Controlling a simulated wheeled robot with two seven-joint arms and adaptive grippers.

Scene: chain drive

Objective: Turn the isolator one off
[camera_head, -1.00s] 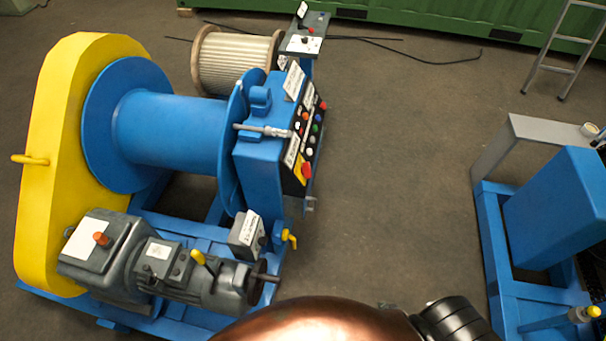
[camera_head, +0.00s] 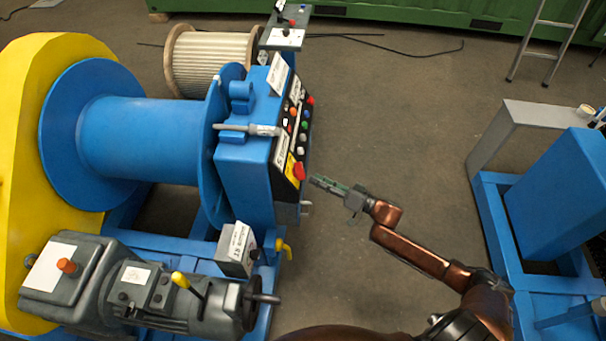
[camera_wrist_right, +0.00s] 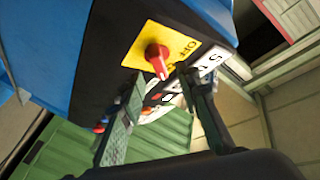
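A red rotary knob (camera_head: 299,171) on a yellow plate sits at the low end of the black control panel on the blue winch. In the right wrist view the red knob (camera_wrist_right: 156,58) sticks out from its yellow plate (camera_wrist_right: 172,40), with "OFF" printed beside it. Its exact setting is unclear. My right gripper (camera_head: 314,179) is just right of the knob, apparently not touching it. My left gripper is out of view.
Several buttons (camera_head: 303,137) line the panel above the knob. A grey box (camera_head: 236,250) with a white label and a yellow lever (camera_head: 283,247) stand below. Another blue machine (camera_head: 555,195) is at right. The floor (camera_head: 400,130) between the machines is clear.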

